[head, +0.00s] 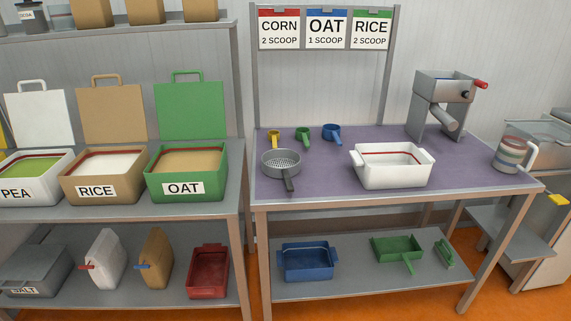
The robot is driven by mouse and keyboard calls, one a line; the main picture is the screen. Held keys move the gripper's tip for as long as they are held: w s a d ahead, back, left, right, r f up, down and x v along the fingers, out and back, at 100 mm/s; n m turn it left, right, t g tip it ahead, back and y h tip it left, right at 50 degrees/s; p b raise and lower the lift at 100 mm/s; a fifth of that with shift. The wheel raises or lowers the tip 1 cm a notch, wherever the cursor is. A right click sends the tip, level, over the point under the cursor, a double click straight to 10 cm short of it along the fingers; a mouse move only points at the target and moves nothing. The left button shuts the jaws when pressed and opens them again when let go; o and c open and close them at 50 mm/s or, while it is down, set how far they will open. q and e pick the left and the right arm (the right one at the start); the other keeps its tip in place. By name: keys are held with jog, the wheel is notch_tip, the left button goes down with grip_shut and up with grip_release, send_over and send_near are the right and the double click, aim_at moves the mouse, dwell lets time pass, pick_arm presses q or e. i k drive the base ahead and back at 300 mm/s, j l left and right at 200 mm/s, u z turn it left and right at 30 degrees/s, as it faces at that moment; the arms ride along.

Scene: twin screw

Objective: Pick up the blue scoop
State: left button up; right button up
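The blue scoop (332,133) stands on the purple top of the workbench (330,180), toward the back. It is the rightmost in a row with a green scoop (303,136) and a yellow scoop (274,138). Its cup and part of its handle show, and nothing covers it. Neither of my grippers is in the head view.
A grey strainer (281,163) and a white tub (392,178) stand in front of the scoops. A grey mill (443,100) stands at the back right, and a striped jug (512,152) is at the right edge. Lidded bins, including OAT (206,186), line the left shelf.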

aim_at(331, 132)
jog(key=i+l+u, duration=0.45)
jog(key=l, duration=0.25)
jog(key=i+l+u, duration=0.25)
jog(key=i+l, duration=0.05)
jog(key=l, duration=0.1)
